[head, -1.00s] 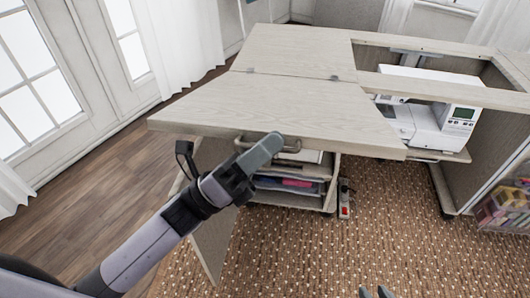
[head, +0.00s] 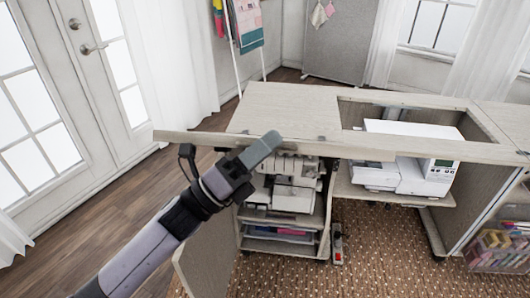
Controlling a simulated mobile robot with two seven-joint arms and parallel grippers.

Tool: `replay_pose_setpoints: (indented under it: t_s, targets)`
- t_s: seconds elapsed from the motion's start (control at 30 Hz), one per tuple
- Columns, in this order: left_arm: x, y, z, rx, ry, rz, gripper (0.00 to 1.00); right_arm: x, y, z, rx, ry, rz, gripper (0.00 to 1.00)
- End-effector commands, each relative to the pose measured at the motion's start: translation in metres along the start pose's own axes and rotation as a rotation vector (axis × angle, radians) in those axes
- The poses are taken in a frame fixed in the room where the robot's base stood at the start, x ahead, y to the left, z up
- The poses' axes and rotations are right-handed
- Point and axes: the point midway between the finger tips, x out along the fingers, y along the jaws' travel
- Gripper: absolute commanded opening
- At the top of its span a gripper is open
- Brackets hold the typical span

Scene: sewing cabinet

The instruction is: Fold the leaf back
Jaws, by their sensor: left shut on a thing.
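The leaf (head: 190,138) is pale wood and shows nearly edge-on as a narrow band along the front of the sewing cabinet's fixed top (head: 285,105). A small hinge (head: 321,138) shows at the seam behind it. My left gripper (head: 266,146) is at the leaf's front edge, its fingers shut there and hiding that part of the edge. The handle seen earlier is hidden behind the fingers, so I cannot tell whether they hold it or the edge. My right gripper is out of view.
A white sewing machine (head: 402,160) sits in the cabinet opening at right. Another machine (head: 293,187) stands on the shelves below the leaf. A support panel (head: 208,258) swings out at lower left. A power strip (head: 337,243) hangs by the shelves. Clear floor lies left.

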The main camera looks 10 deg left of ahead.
Motion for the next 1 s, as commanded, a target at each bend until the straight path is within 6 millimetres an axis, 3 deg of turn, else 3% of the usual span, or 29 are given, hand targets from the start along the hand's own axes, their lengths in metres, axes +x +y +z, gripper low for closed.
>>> replay_pose_setpoints:
  t_s: [0.43, 0.5, 0.83, 1.0]
  targets:
    - [0.003, -0.002, 0.004, 0.003, -0.003, -0.003, 0.0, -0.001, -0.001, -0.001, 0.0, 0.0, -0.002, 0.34]
    - [0.003, -0.002, 0.004, 0.003, -0.003, -0.003, 0.3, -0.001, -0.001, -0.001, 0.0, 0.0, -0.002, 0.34]
    - [0.0, 0.0, 0.003, 0.003, -0.002, -0.001, 0.31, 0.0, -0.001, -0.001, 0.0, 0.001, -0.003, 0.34]
    - [-0.023, 0.001, 0.002, 0.004, -0.003, 0.001, 0.31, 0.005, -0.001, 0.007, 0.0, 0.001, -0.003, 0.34]
